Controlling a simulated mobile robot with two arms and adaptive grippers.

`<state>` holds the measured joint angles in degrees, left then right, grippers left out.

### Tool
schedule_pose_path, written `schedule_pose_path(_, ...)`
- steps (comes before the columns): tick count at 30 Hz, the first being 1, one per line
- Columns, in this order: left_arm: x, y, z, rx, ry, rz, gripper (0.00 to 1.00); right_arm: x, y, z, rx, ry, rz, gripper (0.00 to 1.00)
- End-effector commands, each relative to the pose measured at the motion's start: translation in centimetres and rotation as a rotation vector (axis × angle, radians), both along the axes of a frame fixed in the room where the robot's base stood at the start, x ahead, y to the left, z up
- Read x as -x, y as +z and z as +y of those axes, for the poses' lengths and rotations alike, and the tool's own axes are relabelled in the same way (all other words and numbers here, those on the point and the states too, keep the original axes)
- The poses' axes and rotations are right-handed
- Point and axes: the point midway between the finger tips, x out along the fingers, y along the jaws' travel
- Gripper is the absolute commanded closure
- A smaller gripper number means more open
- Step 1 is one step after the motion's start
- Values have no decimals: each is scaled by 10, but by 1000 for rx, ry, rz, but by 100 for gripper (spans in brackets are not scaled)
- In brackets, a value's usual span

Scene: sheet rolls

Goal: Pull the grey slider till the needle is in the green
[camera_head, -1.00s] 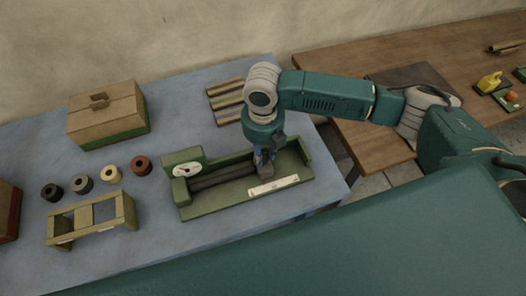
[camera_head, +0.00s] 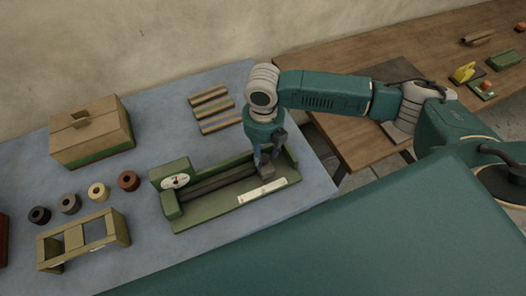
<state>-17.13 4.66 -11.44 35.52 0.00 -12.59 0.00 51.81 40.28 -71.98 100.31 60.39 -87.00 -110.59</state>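A long green gauge fixture (camera_head: 218,210) lies on the blue table, with dark rods along its trough. A white dial (camera_head: 175,181) stands at its left end. The dial's needle and green zone are too small to read. My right gripper (camera_head: 266,160) reaches down into the right part of the trough. Its fingers are at the grey slider (camera_head: 267,173), one to each side, and look closed on it; they hide part of it. A pale label strip (camera_head: 262,192) lies along the front edge by the slider. My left gripper is out of view.
Several small rolls (camera_head: 98,191), a green-tan stand (camera_head: 83,240) and a cardboard-coloured box (camera_head: 92,132) are to the left. Striped sheet rolls (camera_head: 213,108) lie behind the fixture. A wooden table (camera_head: 350,135) stands to the right, beyond a gap.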

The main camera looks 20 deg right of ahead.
Motion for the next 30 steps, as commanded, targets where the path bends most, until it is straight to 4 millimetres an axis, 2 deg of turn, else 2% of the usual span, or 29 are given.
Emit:
schedule_pose_path(4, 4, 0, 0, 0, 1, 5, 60, 0, 4, 1, -1, 2, 1, 56)
schedule_pose_path(7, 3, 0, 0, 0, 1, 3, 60, 0, 17, 1, -1, 2, 0, 56)
schedule_pose_path(15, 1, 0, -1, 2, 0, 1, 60, -1, 74, 0, -1, 2, -2, 56)
schedule_pose_path(21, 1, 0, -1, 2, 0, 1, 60, -1, 107, 0, -1, 0, -1, 56)
schedule_pose_path(25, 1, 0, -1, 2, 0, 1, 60, -1, 117, -1, 0, 0, 0, 56)
schedule_pose_path(30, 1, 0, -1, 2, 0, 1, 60, -1, 120, -1, 0, 0, 1, 56)
